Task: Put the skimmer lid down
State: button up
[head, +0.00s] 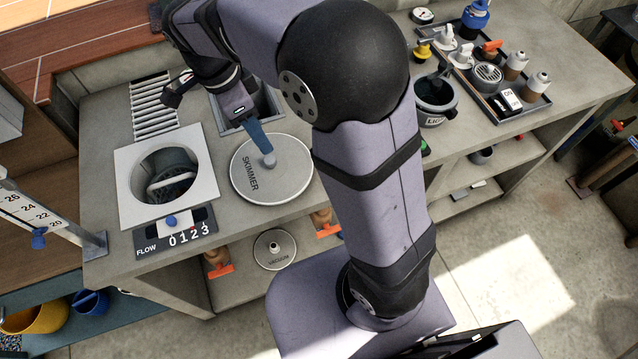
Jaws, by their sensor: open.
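The skimmer lid (292,182), a round grey disc with a small knob (269,159) and the word SKIMMER, appears to lie flat on the counter (105,110), close to its front edge. My gripper (263,148) reaches down from the upper left, its blue fingers right at the knob. The fingers overlap from this side, so the gap between them and any touch on the knob are hidden. The jaws are open. The skimmer opening (208,188), in a pale square frame left of the lid, is uncovered and shows a grey basket (172,172).
A FLOW 0123 panel (178,232) is in front of the opening. A sink-like recess (268,100) and slatted grate (152,105) are behind. My arm spans the middle. On the right are a black pot (435,100) and a tray (545,102) of fittings. A VACUUM disc (275,262) sits below.

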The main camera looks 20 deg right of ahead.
jog(key=s+d+f+n+y, duration=0.1)
jog(key=s+d+f+n, duration=0.3)
jog(key=s+n, duration=0.2)
jog(key=s+d+f+n+y, duration=0.1)
jog(key=s+d+f+n, duration=0.3)
jog(key=s+n, duration=0.3)
jog(key=n, duration=0.4)
jog(key=shift+s+d+f+t, duration=0.3)
jog(key=shift+d+t, duration=0.1)
